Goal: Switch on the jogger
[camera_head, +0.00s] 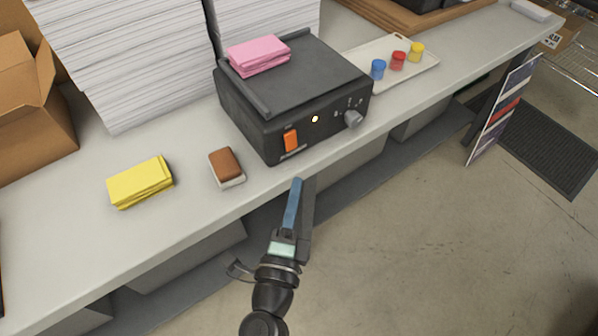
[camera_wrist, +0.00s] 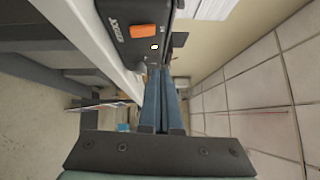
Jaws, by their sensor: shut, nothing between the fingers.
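The jogger (camera_head: 322,75) is a black box with a sloped dark top, standing on the light grey bench. Its front has an orange rocker switch (camera_head: 291,140), a small pale-yellow indicator light (camera_head: 315,119) and a grey knob (camera_head: 352,118). In the wrist view the orange switch (camera_wrist: 143,31) and the whitish indicator (camera_wrist: 154,46) are near the top, beside white lettering. My gripper (camera_head: 298,182) is shut and empty, its blue fingers close together. In the head view its tips appear just below the switch, apart from it. The wrist view shows the fingers (camera_wrist: 161,72) pointing past the jogger's front.
A pink pad (camera_head: 259,56) lies on the jogger. Left of it are a brown-and-white block (camera_head: 226,167), a yellow pad (camera_head: 140,182) and a cardboard box (camera_head: 35,115). White paper stacks (camera_head: 125,60) stand behind. A tray (camera_head: 428,63) holds three coloured pots. The floor in front is clear.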

